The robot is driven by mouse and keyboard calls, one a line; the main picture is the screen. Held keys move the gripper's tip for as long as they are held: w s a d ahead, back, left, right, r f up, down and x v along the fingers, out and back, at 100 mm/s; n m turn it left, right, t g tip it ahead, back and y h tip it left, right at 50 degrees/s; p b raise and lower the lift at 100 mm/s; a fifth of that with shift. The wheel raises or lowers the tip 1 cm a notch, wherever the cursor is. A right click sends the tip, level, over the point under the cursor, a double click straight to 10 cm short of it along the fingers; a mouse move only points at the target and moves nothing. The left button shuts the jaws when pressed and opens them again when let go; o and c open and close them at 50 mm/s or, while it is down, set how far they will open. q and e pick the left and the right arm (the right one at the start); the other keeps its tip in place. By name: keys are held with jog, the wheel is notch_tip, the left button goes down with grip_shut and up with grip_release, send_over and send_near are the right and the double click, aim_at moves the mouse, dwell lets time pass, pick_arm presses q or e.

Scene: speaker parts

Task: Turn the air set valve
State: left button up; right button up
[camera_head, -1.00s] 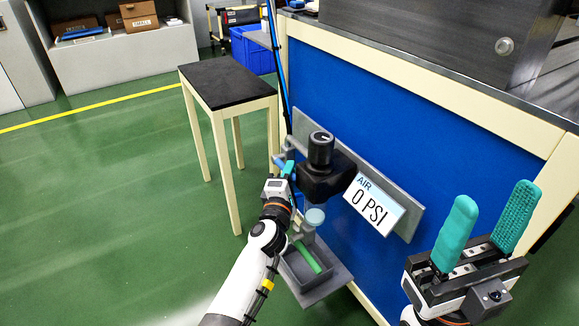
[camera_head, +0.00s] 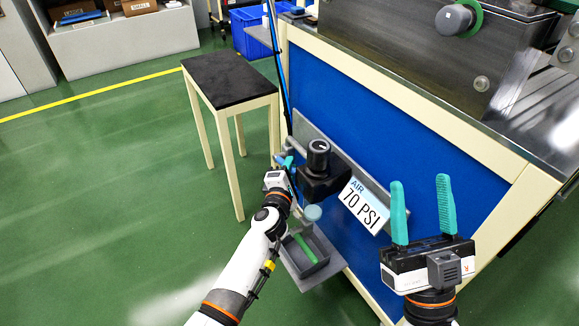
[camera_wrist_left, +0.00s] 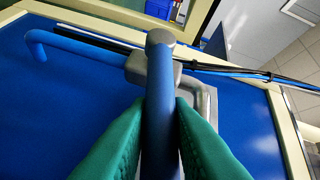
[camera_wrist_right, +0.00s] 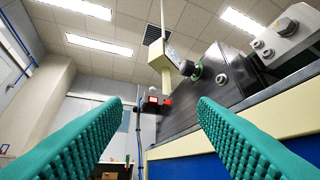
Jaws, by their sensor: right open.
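The air set is mounted on a grey plate on the blue panel, with a black regulator and knob (camera_head: 318,152). Its sign (camera_head: 363,206) reads "AIR 70 PSI". The blue valve handle (camera_wrist_left: 161,120) runs up the middle of the left wrist view from a grey metal valve body (camera_wrist_left: 136,68). My left gripper (camera_head: 284,163) is at the valve, left of the regulator, its green fingers on either side of the handle and seemingly against it. My right gripper (camera_head: 421,212) is open and empty, fingers upward, in front of the blue panel at right.
A grey tray (camera_head: 318,268) with a green piece (camera_head: 305,249) sits below the air set. A small black-topped table (camera_head: 228,80) stands to the left. A large machine with a metal worktop (camera_head: 420,65) is above the panel. Green floor is open at left.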

pick_arm(q)
jog(key=o, duration=0.4)
jog(key=shift+s, duration=0.15)
jog(key=shift+s+a+r+p, duration=0.1)
jog(key=shift+s+a+p, duration=0.35)
jog(key=shift+s, duration=1.5)
jog(key=shift+s+a+r+p, duration=0.1)
jog(key=shift+s+p, duration=0.7)
jog(key=shift+s, duration=1.1)
jog(key=shift+s+a+r+p, duration=0.1)
jog(key=shift+s+a+p, duration=0.35)
jog(key=shift+s, duration=1.5)
pick_arm(e)
jog(key=w+f+g+h, duration=0.3)
jog(key=w+f+g, duration=0.1)
jog(key=f+g, duration=0.5)
jog(key=shift+w+d+f+h, duration=0.3)
jog(key=shift+d+f, duration=0.05)
jog(key=shift+f, duration=1.05)
pick_arm(q)
jog(key=shift+d+f, duration=0.1)
jog(key=shift+d, duration=0.05)
jog(key=shift+c, duration=0.7)
